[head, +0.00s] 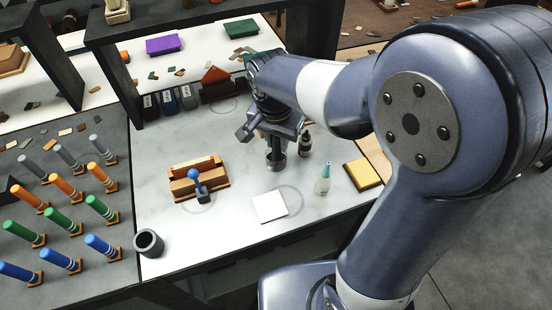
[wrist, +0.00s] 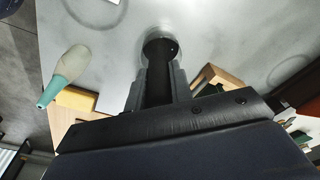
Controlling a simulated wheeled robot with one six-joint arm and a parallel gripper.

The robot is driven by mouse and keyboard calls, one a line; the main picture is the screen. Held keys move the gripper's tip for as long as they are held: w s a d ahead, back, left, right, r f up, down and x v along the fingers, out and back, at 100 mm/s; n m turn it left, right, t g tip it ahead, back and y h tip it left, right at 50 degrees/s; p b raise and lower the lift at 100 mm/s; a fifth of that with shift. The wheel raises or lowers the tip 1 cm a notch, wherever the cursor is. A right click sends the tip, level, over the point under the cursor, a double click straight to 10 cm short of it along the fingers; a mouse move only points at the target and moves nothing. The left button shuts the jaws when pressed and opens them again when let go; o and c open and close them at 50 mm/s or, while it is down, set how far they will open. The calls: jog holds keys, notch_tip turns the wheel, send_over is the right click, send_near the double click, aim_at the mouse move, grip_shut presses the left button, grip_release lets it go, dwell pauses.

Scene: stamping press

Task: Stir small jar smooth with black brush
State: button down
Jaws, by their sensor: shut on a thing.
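The small jar (head: 276,160) stands upright on the pale worktop, directly below my gripper (head: 275,136). It looks like a grey, partly clear cylinder. My gripper is shut on a dark upright thing, which looks like the black brush (wrist: 158,78), seen between the fingers in the wrist view. The brush's lower end points down at the jar, whose pale rim (wrist: 158,30) shows around it. The brush tip is hidden, so its depth in the jar cannot be told.
A dark bottle (head: 305,145) stands close right of the jar. A teal-capped bottle (head: 322,184), a yellow block (head: 363,175) and a white tile (head: 269,207) are nearer the front. A wooden stand (head: 182,188), a dark cup (head: 148,243) and racked coloured handles (head: 65,220) lie left.

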jog(key=shift+w+d, duration=0.25)
jog(key=shift+w, duration=0.1)
jog(key=shift+w+a, duration=0.15)
jog(key=shift+a, duration=0.35)
jog(key=shift+s+a, duration=0.1)
jog(key=shift+s, duration=0.1)
jog(key=shift+s+d, duration=0.25)
jog(key=shift+s, duration=0.1)
